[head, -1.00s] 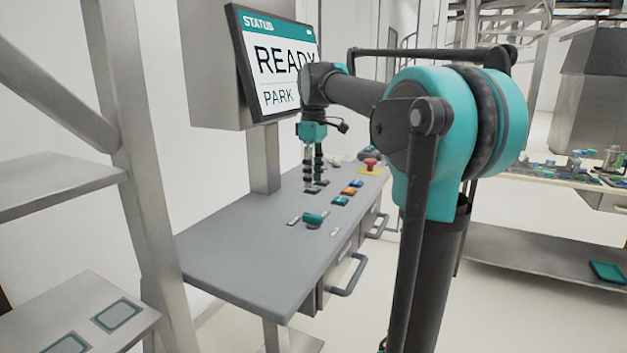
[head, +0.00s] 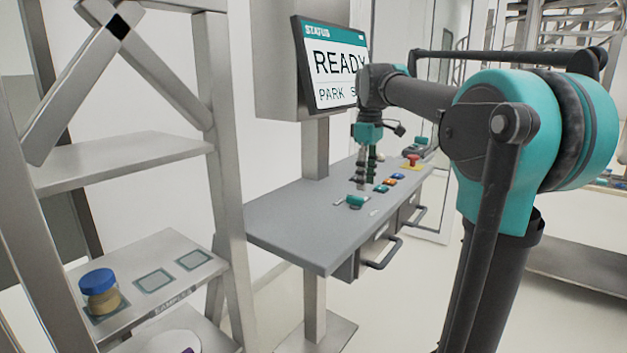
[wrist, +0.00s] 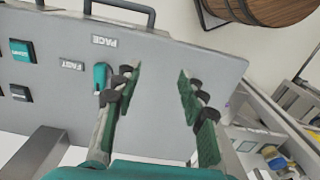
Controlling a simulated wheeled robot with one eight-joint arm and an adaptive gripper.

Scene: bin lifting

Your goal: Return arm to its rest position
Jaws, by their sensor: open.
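My gripper (head: 364,170) is at the end of my teal and dark grey arm, fingers pointing down over the grey control desk (head: 300,230). In the wrist view my gripper (wrist: 160,95) is open, its two green-padded fingers apart with nothing between them. A teal switch handle (head: 356,201) is on the desk near the gripper; in the wrist view the teal handle (wrist: 101,77) is beside the left finger, and I cannot tell whether they touch. The status screen (head: 335,70) reads "READY" and "PARK", with the rest cut off by my arm.
Coloured buttons (head: 390,182) and a red mushroom button (head: 412,160) sit farther along the desk. A metal shelf rack (head: 130,160) stands at left, holding a blue-lidded jar (head: 100,290). A wooden barrel (wrist: 265,10) shows in the wrist view. Drawer handles (head: 385,255) stick out from the desk front.

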